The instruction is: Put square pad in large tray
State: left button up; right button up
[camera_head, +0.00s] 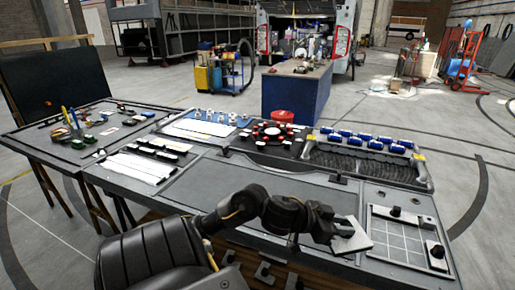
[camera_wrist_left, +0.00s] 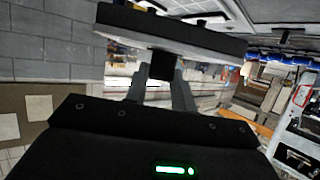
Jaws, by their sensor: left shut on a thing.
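My left gripper (camera_head: 333,232) is shut on the square pad (camera_head: 352,237), a thin light-grey plate held tilted above the front right of the workbench. In the left wrist view the pad (camera_wrist_left: 172,35) is a slab with a dark layer and a pale layer, seen edge-on between the fingers (camera_wrist_left: 162,82) of the gripper. A grey tray with pale grid lines (camera_head: 392,243) lies just right of the pad and holds a few black blocks; I cannot tell for sure that it is the large tray. The pad is apart from it. My right gripper is not in view.
A deep tray (camera_head: 424,183) with blue-topped parts stands at the back right of the bench. A bare dark panel (camera_head: 240,190) fills the bench's middle. A red-and-black round fixture (camera_head: 272,133) and a blue cabinet (camera_head: 296,92) are farther back.

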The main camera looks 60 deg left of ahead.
pick_arm(q)
jog(key=s+a+f+n+y, duration=0.1)
jog(key=s+a+n+y, duration=0.1)
jog(key=a, duration=0.5)
jog(key=s+a+f+n+y, duration=0.2)
jog(key=a+n+y, duration=0.2)
jog(key=a, duration=0.3)
jog(key=shift+s+n+y, duration=0.25)
jog(key=shift+n+y, duration=0.15)
jog(key=shift+y, duration=0.5)
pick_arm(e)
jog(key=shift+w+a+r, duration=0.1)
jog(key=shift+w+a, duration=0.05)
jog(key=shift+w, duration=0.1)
